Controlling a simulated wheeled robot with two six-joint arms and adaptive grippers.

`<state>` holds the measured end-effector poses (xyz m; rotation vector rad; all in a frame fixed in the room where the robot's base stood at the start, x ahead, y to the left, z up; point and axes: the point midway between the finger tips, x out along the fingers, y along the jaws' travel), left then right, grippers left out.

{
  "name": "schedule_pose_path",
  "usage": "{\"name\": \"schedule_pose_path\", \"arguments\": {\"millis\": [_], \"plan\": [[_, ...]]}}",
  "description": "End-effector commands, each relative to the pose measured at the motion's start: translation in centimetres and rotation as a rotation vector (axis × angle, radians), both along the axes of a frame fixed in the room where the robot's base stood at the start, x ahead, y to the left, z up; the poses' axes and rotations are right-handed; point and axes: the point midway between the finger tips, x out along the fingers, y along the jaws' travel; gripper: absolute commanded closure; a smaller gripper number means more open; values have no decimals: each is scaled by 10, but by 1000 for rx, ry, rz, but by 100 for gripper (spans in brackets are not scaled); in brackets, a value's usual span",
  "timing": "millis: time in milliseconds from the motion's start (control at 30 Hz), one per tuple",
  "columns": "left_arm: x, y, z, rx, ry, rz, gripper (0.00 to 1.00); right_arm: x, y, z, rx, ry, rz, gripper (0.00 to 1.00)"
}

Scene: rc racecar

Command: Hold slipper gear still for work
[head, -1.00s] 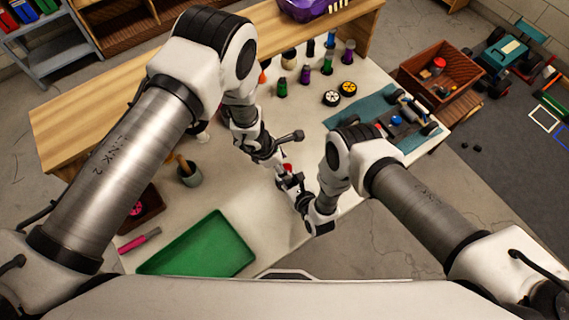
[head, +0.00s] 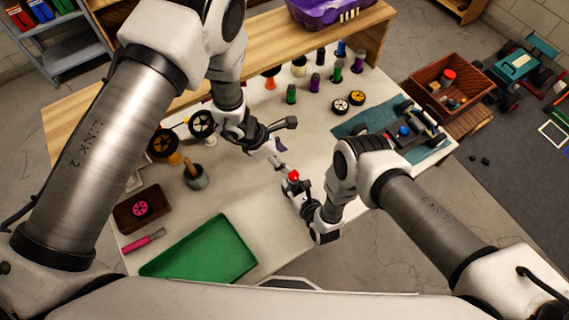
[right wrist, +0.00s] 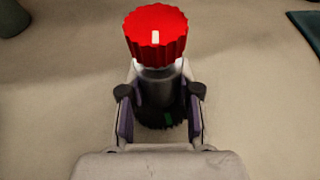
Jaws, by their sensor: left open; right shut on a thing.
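A part with a red ribbed knob (right wrist: 155,36) on a grey cylinder (right wrist: 158,88) stands upright in the right wrist view; I take it to be the slipper gear. A dark round base (right wrist: 163,118) shows below it, partly hidden between the fingers. My right gripper (right wrist: 160,94) is shut on the grey cylinder, one finger on each side. In the head view the red knob (head: 293,176) is small, at the tip of my right gripper (head: 297,188). My left gripper (head: 278,161) is open, just up and left of the knob; no contact can be made out.
A green tray (head: 205,250) lies at the front left of the table. A grey cup (head: 195,177), a dark box (head: 140,207) and wheels (head: 203,123) are at left. Bottles (head: 336,74) and a car chassis (head: 405,131) on a blue mat are behind and right.

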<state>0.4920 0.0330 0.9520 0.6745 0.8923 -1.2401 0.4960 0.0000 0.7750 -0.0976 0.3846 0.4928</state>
Motion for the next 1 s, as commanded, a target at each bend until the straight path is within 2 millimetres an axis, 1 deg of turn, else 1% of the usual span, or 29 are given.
{"name": "schedule_pose_path", "arguments": {"millis": [33, 100, 167, 200, 267, 300, 367, 433, 500, 533, 600, 633, 700, 767, 867, 1000], "plan": [[3, -8, -12, -84, 7, -2, 41, 0, 0, -1, 0, 0, 0, 100], [9, -21, -28, -243, 4, -7, 41, 0, 0, 0, 0, -1, 0, 100], [14, -24, -43, -391, -11, -4, 41, 0, 0, 0, 0, -1, 0, 100], [16, -22, -53, -488, -29, 2, 41, 0, 0, 0, 0, -1, 0, 100], [17, -11, -67, -622, -66, 12, 41, 0, 0, 0, 0, -1, 0, 100], [15, 0, -77, -701, -94, 22, 41, 0, 0, 0, 0, 0, 0, 100], [8, 20, -89, -800, -137, 32, 41, 0, 0, 0, 0, 0, 0, 100], [-2, 44, -101, -887, -185, 42, 41, 0, 0, 0, 0, 1, 1, 100], [-12, 64, -109, -947, -223, 47, 41, 0, 0, 0, 0, 1, 1, 100], [-16, 71, -111, -965, -234, 49, 41, 0, 0, 0, 0, 1, 1, 100], [-22, 80, -114, -994, -253, 48, 41, -1, 0, 0, 0, 1, 1, 100], [-23, 82, -114, -1000, -259, 47, 41, 0, 0, 0, 0, 1, 1, 100], [-23, 78, -114, -1008, -263, 46, 41, 0, 0, 0, 0, 1, 1, 100], [-22, 70, -114, -1009, -261, 45, 41, 0, 0, 0, 0, 0, 1, 100], [-17, 50, -114, -1010, -260, 44, 41, 0, 0, 0, 0, 0, 0, 100], [-9, 15, -114, -1009, -259, 43, 41, 0, 0, 0, 0, 0, 0, 100]]}}
